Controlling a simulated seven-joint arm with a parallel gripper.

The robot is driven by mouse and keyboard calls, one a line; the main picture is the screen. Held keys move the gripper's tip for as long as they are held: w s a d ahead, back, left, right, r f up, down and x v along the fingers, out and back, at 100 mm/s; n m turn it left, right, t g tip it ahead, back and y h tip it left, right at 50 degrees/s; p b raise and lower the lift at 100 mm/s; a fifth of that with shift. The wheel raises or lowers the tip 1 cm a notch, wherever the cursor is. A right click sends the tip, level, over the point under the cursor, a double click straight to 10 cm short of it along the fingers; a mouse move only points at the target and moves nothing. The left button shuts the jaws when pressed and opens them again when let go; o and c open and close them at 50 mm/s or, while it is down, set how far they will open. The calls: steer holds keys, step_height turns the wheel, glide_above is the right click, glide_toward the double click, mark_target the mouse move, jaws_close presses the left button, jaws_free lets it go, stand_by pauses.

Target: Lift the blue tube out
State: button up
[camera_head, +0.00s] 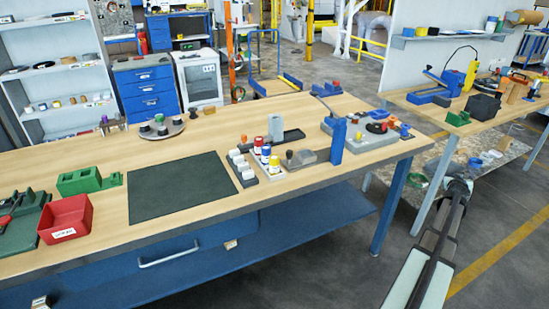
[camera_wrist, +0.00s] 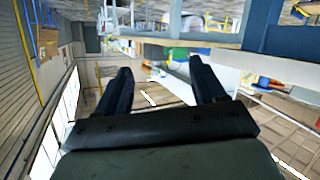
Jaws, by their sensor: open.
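A short row of upright tubes or bottles with red, blue, yellow and white parts stands on the long wooden table in the head view, in a pale holder (camera_head: 272,176). A tube with blue on it (camera_head: 266,155) is in this row. It is small in the picture, and its lower part is hidden. My gripper (camera_wrist: 160,72) shows in the wrist view with its two dark fingers apart and nothing between them. It is away from the row. The row cannot be made out in the wrist view.
White blocks (camera_head: 242,168) stand left of the row and a grey box (camera_head: 302,157) right of it. A tall blue post (camera_head: 338,142) rises farther right. A dark mat (camera_head: 182,187), a red bin (camera_head: 66,219) and a green block (camera_head: 88,181) lie left. The mat is clear.

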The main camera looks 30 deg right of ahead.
steer(key=w+a+r+t, duration=0.2)
steer(key=w+r, duration=0.5)
steer(key=r, duration=0.4)
steer(key=w+a+r+n+t+y, duration=0.1)
steer(key=w+a+r+t+y, duration=0.15)
steer(key=w+a+r, duration=0.5)
steer(key=w+a+r+t+y, duration=0.1)
steer(key=w+a+r+y, duration=0.15)
steer(key=w+a, duration=0.9)
steer(key=w+a+r+n+t+y, duration=0.1)
steer(key=w+a+r+t+y, duration=0.2)
steer(key=w+a, duration=0.65)
steer(key=n+g+y, duration=0.4)
steer(key=g+y, duration=0.1)
steer(key=g, duration=0.1)
glide_above(266, 148)
steer(key=d, duration=0.4)
steer(key=s+a+f+g+h, duration=0.2)
steer(key=s+a+f+g, duration=0.2)
steer(key=a+g, duration=0.15)
steer(key=shift+m+t+y, duration=0.3)
steer(key=x, duration=0.8)
steer(key=shift+s+a+f, duration=0.1)
steer(key=shift+f, duration=0.15)
steer(key=shift+w+x, duration=0.2)
steer(key=shift+x, duration=2.35)
steer(key=shift+r, duration=0.1)
